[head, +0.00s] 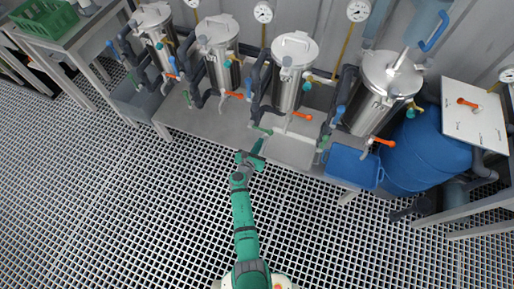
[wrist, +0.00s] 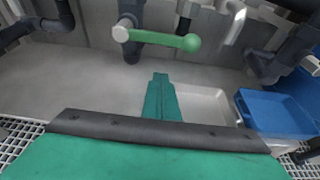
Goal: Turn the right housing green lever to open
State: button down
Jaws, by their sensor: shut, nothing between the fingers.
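Steel housings stand in a row along the wall, among them the rightmost one (head: 388,80) and the one left of it (head: 291,75). A green lever (head: 263,131) sits low under the latter. In the wrist view a green lever (wrist: 165,40) with a round knob lies roughly horizontal on a dark pipe, knob to the right. Another small green lever (head: 324,143) shows under the rightmost housing. My gripper (head: 258,149) is shut and empty, just in front of and below the first lever. In the wrist view its fingers (wrist: 161,82) are together, apart from the lever.
Orange levers (head: 302,116), blue levers and dark pipes crowd the housings. A pale tray (head: 290,150) and a blue bin (head: 353,166) lie right of my gripper. A blue barrel (head: 428,150) stands farther right. The grated floor (head: 130,200) is clear.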

aim_at(261, 129)
jog(key=shift+w+d+r, duration=0.1)
jog(key=shift+w+r, duration=0.15)
jog(key=shift+r, duration=0.35)
jog(key=shift+w+d+r, duration=0.1)
jog(key=shift+w+r, duration=0.1)
jog(key=shift+r, duration=0.35)
jog(key=shift+w+d+r, duration=0.1)
jog(key=shift+w+r, duration=0.15)
jog(key=shift+r, duration=0.35)
jog(key=shift+a, duration=0.15)
jog(key=shift+r, duration=0.1)
